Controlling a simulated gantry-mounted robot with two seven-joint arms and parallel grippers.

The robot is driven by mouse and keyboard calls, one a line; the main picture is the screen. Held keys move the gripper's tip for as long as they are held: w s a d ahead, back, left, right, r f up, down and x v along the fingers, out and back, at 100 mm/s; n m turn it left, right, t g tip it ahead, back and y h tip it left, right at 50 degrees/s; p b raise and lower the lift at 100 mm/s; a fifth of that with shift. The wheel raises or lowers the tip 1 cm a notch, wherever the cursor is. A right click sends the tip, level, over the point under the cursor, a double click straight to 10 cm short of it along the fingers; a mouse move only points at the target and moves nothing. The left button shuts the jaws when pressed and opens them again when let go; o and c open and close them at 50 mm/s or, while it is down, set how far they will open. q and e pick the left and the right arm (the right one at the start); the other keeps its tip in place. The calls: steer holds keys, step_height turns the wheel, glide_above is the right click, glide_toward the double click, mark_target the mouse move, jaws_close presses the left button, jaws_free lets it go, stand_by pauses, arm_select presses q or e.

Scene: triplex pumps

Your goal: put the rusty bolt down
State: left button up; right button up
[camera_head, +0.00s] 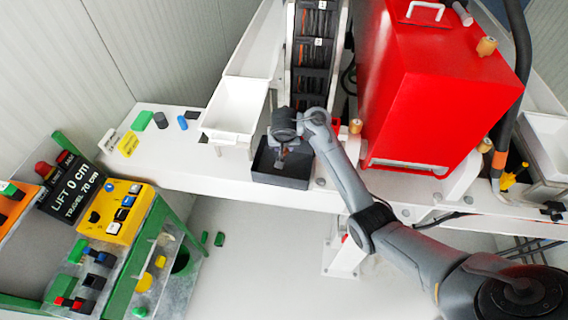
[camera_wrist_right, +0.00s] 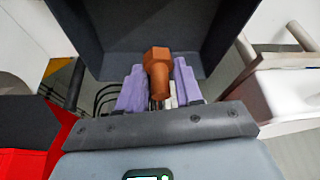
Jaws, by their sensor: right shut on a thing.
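The rusty bolt (camera_wrist_right: 157,66) is orange-brown with a hex head. In the right wrist view it sits between the two purple fingers of my right gripper (camera_wrist_right: 160,84), which is shut on it. The bolt's head points toward the dark bin (camera_wrist_right: 115,28). In the head view my right gripper (camera_head: 281,156) points down over the open dark grey bin (camera_head: 281,182) on the white bench. The bolt is too small and dark to make out clearly there. I cannot tell whether it touches the bin floor. My left gripper is not in view.
A white tray (camera_head: 232,104) stands left of the bin. A large red housing (camera_head: 430,90) stands to the right. A yellow control box (camera_head: 115,210) is at lower left. Small blocks, including a green one (camera_head: 142,121), lie on the bench's left end.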

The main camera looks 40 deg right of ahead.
step_height(320, 180, down, 8)
steer(key=b, duration=0.2)
steer(key=shift+b, duration=0.3)
steer(key=shift+f, duration=0.15)
steer(key=shift+f, duration=0.2)
steer(key=o, duration=1.1)
steer(key=shift+c, duration=0.2)
steer(key=shift+r, duration=0.1)
